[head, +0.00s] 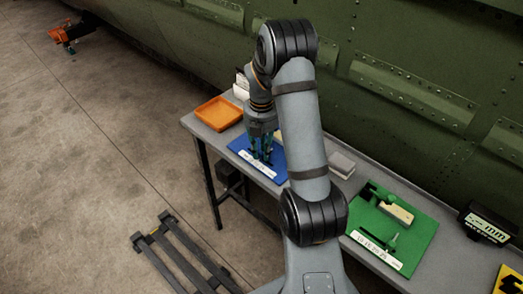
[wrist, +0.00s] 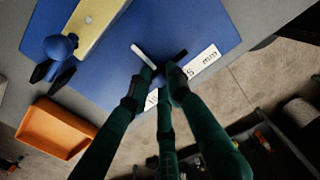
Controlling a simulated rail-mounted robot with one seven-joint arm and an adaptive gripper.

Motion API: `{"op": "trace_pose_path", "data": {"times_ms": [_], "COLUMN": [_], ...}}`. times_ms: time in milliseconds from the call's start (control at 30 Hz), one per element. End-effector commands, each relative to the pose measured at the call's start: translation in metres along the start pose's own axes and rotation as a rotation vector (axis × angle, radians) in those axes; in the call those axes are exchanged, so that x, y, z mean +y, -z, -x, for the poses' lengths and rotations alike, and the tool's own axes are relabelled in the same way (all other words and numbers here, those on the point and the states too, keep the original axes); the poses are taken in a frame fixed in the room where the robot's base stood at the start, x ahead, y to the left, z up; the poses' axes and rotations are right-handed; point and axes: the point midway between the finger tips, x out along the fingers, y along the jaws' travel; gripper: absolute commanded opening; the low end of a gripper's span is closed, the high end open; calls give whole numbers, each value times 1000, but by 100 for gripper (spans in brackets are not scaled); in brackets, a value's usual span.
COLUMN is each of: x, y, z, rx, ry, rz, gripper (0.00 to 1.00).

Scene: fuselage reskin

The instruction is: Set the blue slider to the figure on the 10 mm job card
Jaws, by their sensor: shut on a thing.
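The blue board (head: 240,146) lies on the bench, with a white figure strip (head: 258,165) along its front edge. My gripper (head: 262,157) points down over that board. In the wrist view my gripper (wrist: 163,78) has its fingertips together, shut on the blue slider, whose gripped part they mostly hide. A white pointer-like bar (wrist: 142,56) and a dark bar show beside the fingertips. A blue ball knob (wrist: 60,46) and a pale yellow block (wrist: 97,22) are on the board. No 10 mm card is legible.
An orange tray (head: 218,113) is at the bench's left end. A green board (head: 395,228) with its own strip lies to the right, beyond a grey block (head: 341,163). A black "mm" sign (head: 487,226) stands further right. The green fuselage rises behind the bench.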

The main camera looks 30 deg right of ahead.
Motion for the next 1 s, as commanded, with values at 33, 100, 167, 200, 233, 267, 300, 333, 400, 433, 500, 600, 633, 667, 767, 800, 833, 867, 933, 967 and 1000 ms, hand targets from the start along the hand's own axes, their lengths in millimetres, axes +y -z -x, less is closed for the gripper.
{"op": "trace_pose_path", "data": {"times_ms": [33,100,167,200,233,267,300,333,400,433,500,600,633,667,767,800,833,867,933,967,1000], "x": [0,0,0,0,0,0,0,0,0,0,0,0,0,0,-3,-3,-3,-3,-3,-3,-3], "y": [0,0,0,0,0,0,0,0,0,0,0,0,0,0,1,1,1,1,1,1,1], "z": [0,0,0,0,0,0,0,0,0,0,0,0,0,0,0,0,0,0,0,0,0], "rx": [0,0,0,0,0,0,0,0,1,1,1,1,1,1,1,1,1,1,2,1,1], "ry": [0,0,0,0,0,0,0,0,0,0,0,1,1,1,1,1,1,1,1,1,1], "rz": [0,0,0,0,0,0,0,0,0,0,0,0,0,0,0,0,0,0,0,0,0], "gripper": [5,1,0,0,0,0,0,0,0,0,0,0,0,0,0,0,0,0,0,18,20]}}
